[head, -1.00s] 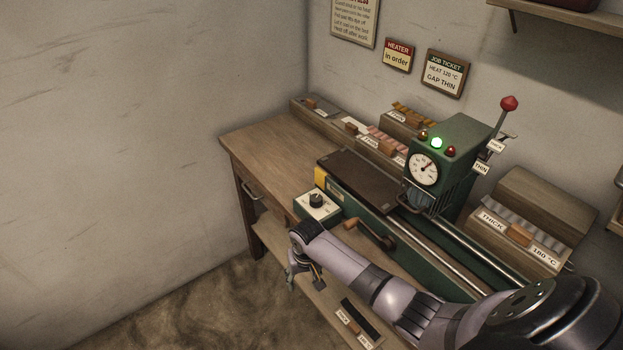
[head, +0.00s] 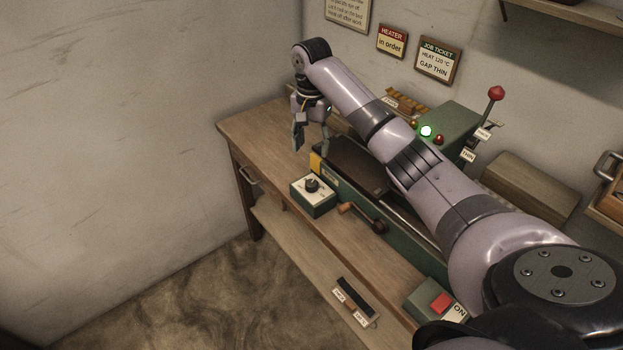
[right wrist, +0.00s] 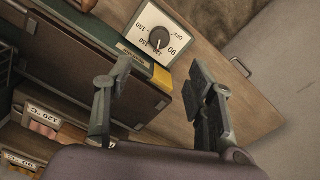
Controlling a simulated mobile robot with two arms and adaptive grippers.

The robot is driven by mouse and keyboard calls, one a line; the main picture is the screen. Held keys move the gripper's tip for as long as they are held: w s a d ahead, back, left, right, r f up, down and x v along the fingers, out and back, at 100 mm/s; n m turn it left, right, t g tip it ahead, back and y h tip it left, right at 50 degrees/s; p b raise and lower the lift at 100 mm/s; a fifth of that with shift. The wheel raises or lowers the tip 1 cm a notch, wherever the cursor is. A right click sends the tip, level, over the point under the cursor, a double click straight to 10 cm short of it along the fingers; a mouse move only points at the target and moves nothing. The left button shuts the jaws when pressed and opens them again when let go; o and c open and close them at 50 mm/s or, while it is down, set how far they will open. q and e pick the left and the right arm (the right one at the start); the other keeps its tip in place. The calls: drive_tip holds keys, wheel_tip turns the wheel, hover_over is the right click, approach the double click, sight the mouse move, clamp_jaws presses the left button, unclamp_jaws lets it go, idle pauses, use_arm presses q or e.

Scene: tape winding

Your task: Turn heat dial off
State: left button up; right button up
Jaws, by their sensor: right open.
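The heat dial is a dark round knob (head: 312,185) on a white-topped green box (head: 313,203) at the bench's front edge. The right wrist view shows the knob (right wrist: 157,38) and printed marks, including OFF, 90, 150 and 180. Its white pointer line appears to face the partly hidden mark between 90 and 150, not OFF. My right gripper (head: 311,146) is open and empty. It hangs above the bench, behind the dial box and apart from it. In the right wrist view the knob lies beyond the gap between the fingers (right wrist: 159,68). My left gripper is out of view.
The green machine (head: 455,132) has a lit green lamp and a red-topped lever (head: 495,93). A wooden-handled crank (head: 364,217) is right of the dial box. My right arm passes over the machine. The bench top (head: 260,130) at left is clear.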

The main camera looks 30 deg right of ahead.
sight(312, 183)
wheel_tip(312, 183, down, 13)
drive_tip(key=shift+p, duration=0.6)
drive_tip(key=shift+c, duration=0.2)
drive_tip(key=c, duration=1.1)
